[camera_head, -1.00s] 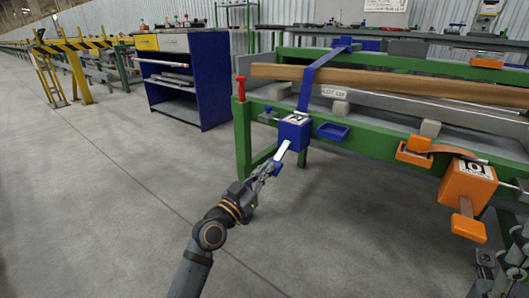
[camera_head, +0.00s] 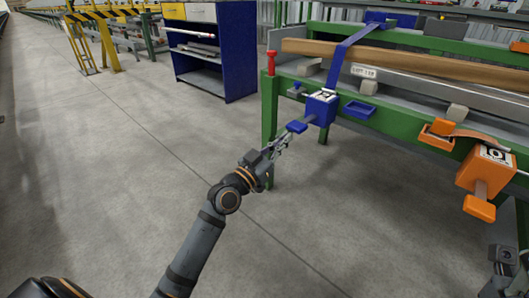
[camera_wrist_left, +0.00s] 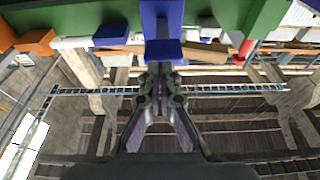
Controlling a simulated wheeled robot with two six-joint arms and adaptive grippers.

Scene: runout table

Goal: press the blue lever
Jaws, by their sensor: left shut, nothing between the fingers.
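The blue lever (camera_head: 296,127) sticks out to the front left from a blue box (camera_head: 320,109) on the green table frame, with a flat blue paddle at its end. In the left wrist view the blue paddle (camera_wrist_left: 163,50) lies just beyond my fingertips. My left gripper (camera_head: 283,144) is shut and empty, just below and left of the paddle. Its closed fingers also show in the left wrist view (camera_wrist_left: 160,80). I cannot tell whether they touch the paddle. A dark part of my right arm shows at the lower right edge; its fingers cannot be made out.
A blue strap (camera_head: 340,62) runs over a wooden beam (camera_head: 410,62) above the box. A blue tray (camera_head: 359,110) and an orange box with its lever (camera_head: 480,207) are to the right. A red post (camera_head: 271,64) stands at the table corner. The floor at left is clear.

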